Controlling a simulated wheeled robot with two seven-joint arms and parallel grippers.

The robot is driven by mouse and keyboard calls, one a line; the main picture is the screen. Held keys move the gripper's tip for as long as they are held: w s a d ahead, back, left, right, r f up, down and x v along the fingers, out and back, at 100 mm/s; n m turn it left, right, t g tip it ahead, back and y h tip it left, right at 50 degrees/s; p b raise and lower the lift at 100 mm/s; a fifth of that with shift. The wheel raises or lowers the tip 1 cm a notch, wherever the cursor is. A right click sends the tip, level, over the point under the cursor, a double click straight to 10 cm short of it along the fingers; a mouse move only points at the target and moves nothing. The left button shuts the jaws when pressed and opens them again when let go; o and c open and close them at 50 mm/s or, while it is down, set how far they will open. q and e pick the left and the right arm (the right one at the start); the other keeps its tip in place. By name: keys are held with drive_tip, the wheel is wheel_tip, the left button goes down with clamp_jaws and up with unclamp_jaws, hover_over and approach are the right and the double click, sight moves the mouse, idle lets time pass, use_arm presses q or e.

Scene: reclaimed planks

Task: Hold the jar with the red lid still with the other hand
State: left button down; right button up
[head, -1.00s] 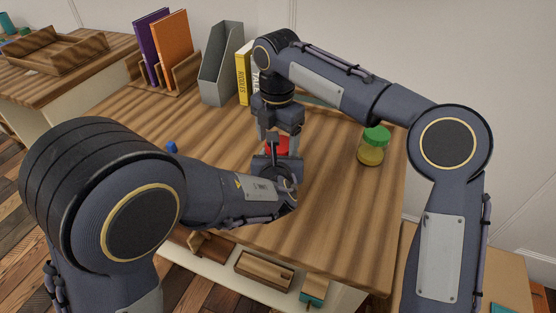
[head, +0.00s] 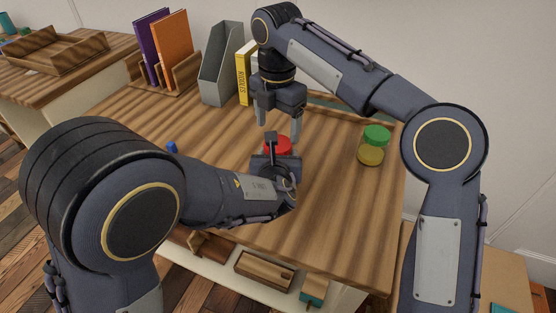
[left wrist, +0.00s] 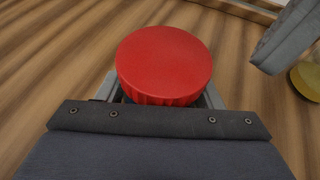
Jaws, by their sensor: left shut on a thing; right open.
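The jar with the red lid (head: 278,145) stands on the wooden desk, its body mostly hidden behind my left gripper. In the left wrist view its red lid (left wrist: 164,64) fills the middle, just beyond the gripper's palm. My left gripper (head: 274,151) comes in low from the side and is shut on this jar; its fingers are mostly hidden. My right gripper (head: 279,125) is above the jar, pointing down, open, its fingers apart and clear of the lid. One of its fingers shows at the top right of the left wrist view (left wrist: 284,38).
A jar with a green lid (head: 370,153) stands to the right on the desk (head: 325,205). At the back are a grey file holder (head: 221,65), a yellow book (head: 245,75) and a wooden rack (head: 165,78) with purple and orange books. A small blue item (head: 172,147) lies left.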

wheel_tip(320, 180, up, 4)
drive_tip(key=n, duration=0.3)
drive_tip(key=shift+f, duration=0.25)
drive_tip(key=shift+f, duration=4.05)
drive_tip(key=c, duration=1)
drive_tip(key=m, duration=0.3)
